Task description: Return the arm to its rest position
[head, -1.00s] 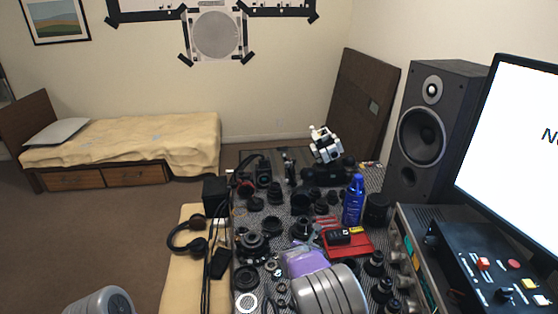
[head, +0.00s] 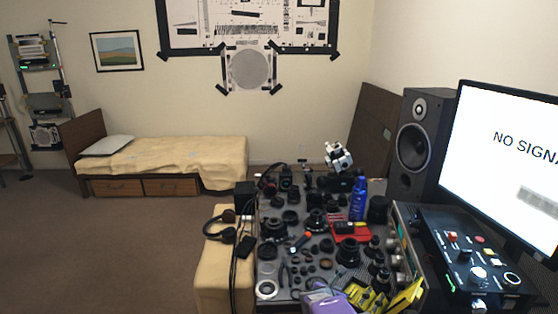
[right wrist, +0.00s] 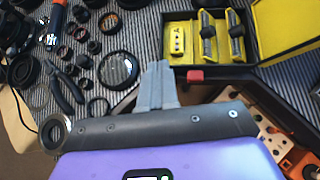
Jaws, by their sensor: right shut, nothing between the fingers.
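My right gripper (right wrist: 158,72) shows in the right wrist view with its grey fingers together and nothing between them. Its purple body also shows at the bottom edge of the head view (head: 327,301), above the near end of the table (head: 246,262). In the right wrist view the fingertips are over the dark striped mat (right wrist: 140,30), between a round glass lens (right wrist: 118,69) and an open yellow case (right wrist: 180,41). I cannot tell the exact height above the mat. My left gripper is not in view.
Many lens parts crowd the table. Pliers (right wrist: 65,92) lie left of the fingers. A blue bottle (head: 358,199), a red tray (head: 362,237) and a black speaker (head: 413,145) stand farther back. A monitor (head: 510,150) and control box (head: 470,262) are right. Floor at left is clear.

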